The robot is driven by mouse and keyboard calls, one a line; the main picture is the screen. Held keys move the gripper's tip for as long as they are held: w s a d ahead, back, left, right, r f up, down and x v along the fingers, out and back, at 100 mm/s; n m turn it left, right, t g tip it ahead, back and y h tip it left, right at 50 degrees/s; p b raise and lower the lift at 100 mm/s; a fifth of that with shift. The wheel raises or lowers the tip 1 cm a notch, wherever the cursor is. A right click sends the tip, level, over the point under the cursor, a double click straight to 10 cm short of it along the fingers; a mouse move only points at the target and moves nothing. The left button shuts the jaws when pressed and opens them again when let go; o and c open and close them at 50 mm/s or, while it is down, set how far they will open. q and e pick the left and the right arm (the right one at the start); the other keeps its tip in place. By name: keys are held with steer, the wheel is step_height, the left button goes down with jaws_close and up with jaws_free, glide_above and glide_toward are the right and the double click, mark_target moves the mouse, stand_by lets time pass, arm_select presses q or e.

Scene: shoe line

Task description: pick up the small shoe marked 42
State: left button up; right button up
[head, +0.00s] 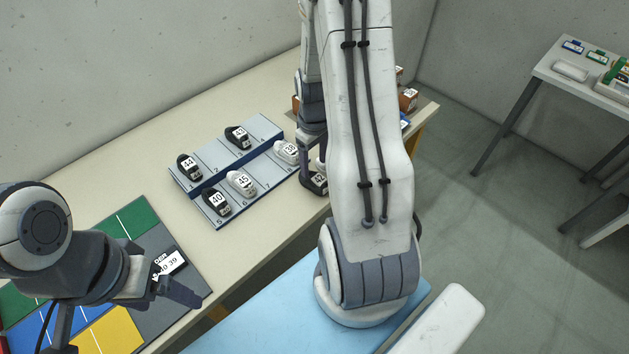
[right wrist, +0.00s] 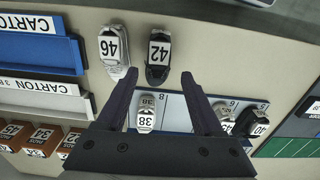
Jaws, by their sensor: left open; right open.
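The small shoe marked 42 (right wrist: 158,58) is black with a white label in the right wrist view. It lies on the table beside a white shoe marked 46 (right wrist: 114,50). In the head view a dark shoe (head: 318,183) beneath my right arm appears to be it, partly hidden. My right gripper (right wrist: 160,76) is open and empty, its fingers pointing toward the 42 shoe, which shows beyond and between the fingertips. Contact cannot be judged. My left gripper (head: 168,284) is open at the left, over the dark part of a coloured mat.
A numbered grey-blue rack (head: 212,168) holds several shoes, including one marked 38 (right wrist: 146,117). An order card (head: 171,262) lies near my left gripper. A side table (head: 552,74) stands at far right.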

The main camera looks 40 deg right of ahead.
mark_target(315, 175)
steer(key=shift+d+f+p, duration=0.1)
steer(key=shift+f+p, duration=0.55)
steer(key=shift+f, duration=3.05)
jaws_close()
